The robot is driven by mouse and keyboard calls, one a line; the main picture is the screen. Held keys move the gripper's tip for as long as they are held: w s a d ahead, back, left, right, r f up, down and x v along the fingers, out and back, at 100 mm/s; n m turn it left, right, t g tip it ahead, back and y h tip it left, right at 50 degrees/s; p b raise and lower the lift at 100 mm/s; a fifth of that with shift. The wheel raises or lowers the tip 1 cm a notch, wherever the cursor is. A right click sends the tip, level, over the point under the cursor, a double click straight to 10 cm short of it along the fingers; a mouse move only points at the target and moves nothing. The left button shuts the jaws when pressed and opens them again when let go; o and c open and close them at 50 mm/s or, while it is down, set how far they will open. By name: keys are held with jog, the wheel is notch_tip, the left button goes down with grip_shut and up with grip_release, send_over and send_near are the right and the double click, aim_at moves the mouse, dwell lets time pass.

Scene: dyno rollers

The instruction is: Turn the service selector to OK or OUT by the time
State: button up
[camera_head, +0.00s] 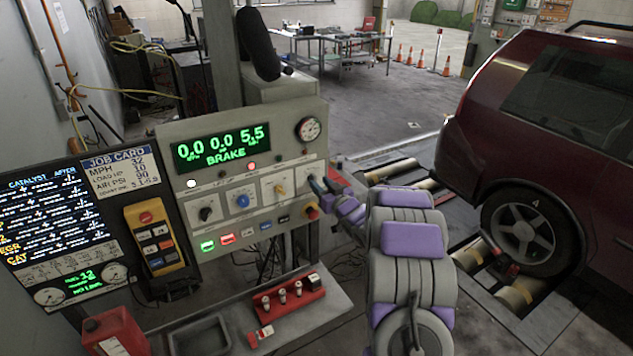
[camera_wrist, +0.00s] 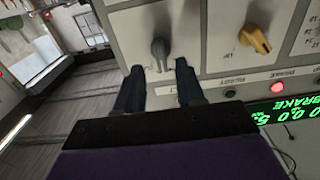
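The control panel (camera_head: 170,146) carries a row of rotary knobs: a black one (camera_head: 205,213), a blue one (camera_head: 242,200), a yellow one (camera_head: 280,188) and a rightmost one largely hidden by my gripper (camera_head: 321,184). Which knob is the service selector cannot be read. In the wrist view my gripper (camera_wrist: 159,68) is open, its two dark fingers apart. A grey knob (camera_wrist: 160,48) on a pale plate lies between and just beyond the fingertips; contact cannot be told. The yellow knob (camera_wrist: 255,38) is to its right. The green display (camera_head: 222,150) reads 0.0, 0.0, 5.5 and BRAKE.
A red knob (camera_head: 312,212) sits just below my gripper. A yellow pendant (camera_head: 156,238) and job card (camera_head: 121,172) are left of the panel. A shelf with a red valve block (camera_head: 290,295) is below. A dark red car (camera_head: 545,110) stands on rollers at right.

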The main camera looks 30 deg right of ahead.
jog(key=shift+w, duration=1.65)
grip_shut()
